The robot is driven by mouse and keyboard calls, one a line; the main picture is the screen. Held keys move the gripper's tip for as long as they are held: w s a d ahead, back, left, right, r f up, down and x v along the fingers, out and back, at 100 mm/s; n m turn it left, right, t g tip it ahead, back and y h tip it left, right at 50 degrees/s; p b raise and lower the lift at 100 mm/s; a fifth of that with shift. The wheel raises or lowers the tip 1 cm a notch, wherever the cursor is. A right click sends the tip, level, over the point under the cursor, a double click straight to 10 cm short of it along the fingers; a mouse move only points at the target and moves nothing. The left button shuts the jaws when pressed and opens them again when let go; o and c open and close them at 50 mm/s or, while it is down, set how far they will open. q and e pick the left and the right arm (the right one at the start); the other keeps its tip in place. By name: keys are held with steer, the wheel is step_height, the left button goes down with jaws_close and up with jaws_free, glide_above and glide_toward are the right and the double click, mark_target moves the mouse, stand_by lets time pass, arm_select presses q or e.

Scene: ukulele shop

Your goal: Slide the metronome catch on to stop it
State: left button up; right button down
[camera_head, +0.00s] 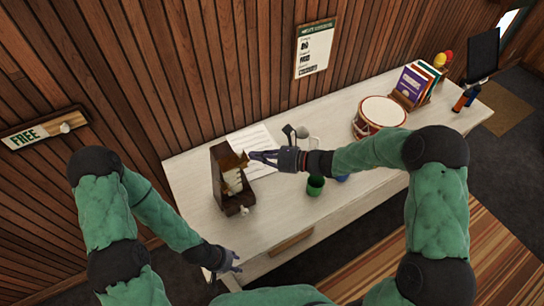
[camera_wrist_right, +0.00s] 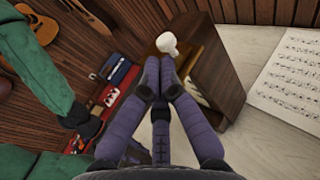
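The metronome (camera_head: 219,178) is a dark brown wooden case with a lighter inside, standing on the left part of the pale table. It also shows in the right wrist view (camera_wrist_right: 222,80). A small pale knob (camera_head: 243,210) sits at its lower front. A whitish rounded piece (camera_wrist_right: 168,43) shows just beyond my right fingertips in the wrist view. My right gripper (camera_head: 252,156) is at the upper right of the case, its fingertips together (camera_wrist_right: 160,72); I cannot tell whether they touch it. I cannot make out the catch clearly. My left gripper (camera_head: 239,262) is open and empty below the table's front edge.
A music sheet (camera_head: 252,140) lies behind my right gripper. A green cup (camera_head: 315,186) stands under my right forearm. A red drum (camera_head: 379,116) and a rack of books (camera_head: 415,84) stand farther right. The wood-panelled wall is behind the table.

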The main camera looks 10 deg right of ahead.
steer(key=shift+x, duration=1.2)
steer(key=shift+a, duration=0.1)
steer(key=a, duration=0.1)
steer(key=s+a, duration=0.2)
steer(key=a, duration=0.1)
steer(key=shift+b, duration=0.35)
arm_select(q)
steer(key=shift+f, duration=0.3)
arm_select(e)
steer(key=shift+w, duration=0.1)
steer(key=shift+d+r, duration=0.1)
steer(key=shift+d, duration=0.1)
glide_toward(238, 160)
steer(key=s+d+r, duration=0.3)
steer(key=s+r, duration=0.1)
arm_select(q)
steer(key=shift+s+d+r+p, duration=0.2)
steer(key=shift+s+d, duration=0.15)
steer(key=shift+s, duration=0.05)
steer(key=shift+s+d+r+p, duration=0.15)
steer(key=shift+s+d+p, duration=0.05)
steer(key=shift+s+d, duration=0.2)
arm_select(e)
steer(key=shift+d+f, duration=0.2)
